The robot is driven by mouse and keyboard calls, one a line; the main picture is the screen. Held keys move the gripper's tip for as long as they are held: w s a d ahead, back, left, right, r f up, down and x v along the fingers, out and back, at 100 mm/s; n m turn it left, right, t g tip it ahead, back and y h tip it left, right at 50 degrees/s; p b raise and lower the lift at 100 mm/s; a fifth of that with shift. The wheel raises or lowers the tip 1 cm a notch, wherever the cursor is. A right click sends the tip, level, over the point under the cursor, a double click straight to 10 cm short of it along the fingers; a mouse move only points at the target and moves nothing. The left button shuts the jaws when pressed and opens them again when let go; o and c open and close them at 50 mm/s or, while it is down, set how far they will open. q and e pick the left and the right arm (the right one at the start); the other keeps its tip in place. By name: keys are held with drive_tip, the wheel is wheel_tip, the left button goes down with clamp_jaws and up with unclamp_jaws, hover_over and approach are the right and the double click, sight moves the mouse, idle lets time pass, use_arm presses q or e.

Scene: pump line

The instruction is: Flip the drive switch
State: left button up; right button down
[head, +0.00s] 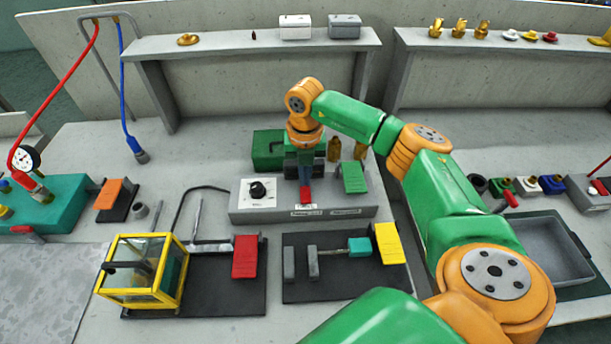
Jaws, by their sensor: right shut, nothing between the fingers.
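A grey control box (275,213) stands in the middle of the bench. Its face carries a black knob (258,190) on a white dial at the left, a small red switch piece (306,196) in the middle and a green tilted flap (353,178) at the right. Two small labels under the red piece and the flap are too small to read. My right gripper (305,181) points down at the red piece from above and behind, fingers shut and empty. The fingertips look very close to the red piece; I cannot tell whether they touch. My left gripper is out of view.
A yellow-framed clear guard (143,270) and a red flap (246,257) are front left. A yellow flap (389,244) sits on a black plate front right. A green box (268,149) stands behind the control box. A grey tray (540,250) lies right of my arm.

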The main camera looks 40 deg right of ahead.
sight(305, 188)
drive_tip(key=shift+f+b, duration=0.7)
drive_tip(key=shift+f, duration=0.25)
idle(0.4)
wheel_tip(305, 188, up, 7)
drive_tip(key=p, duration=0.6)
drive_tip(key=shift+r, duration=0.15)
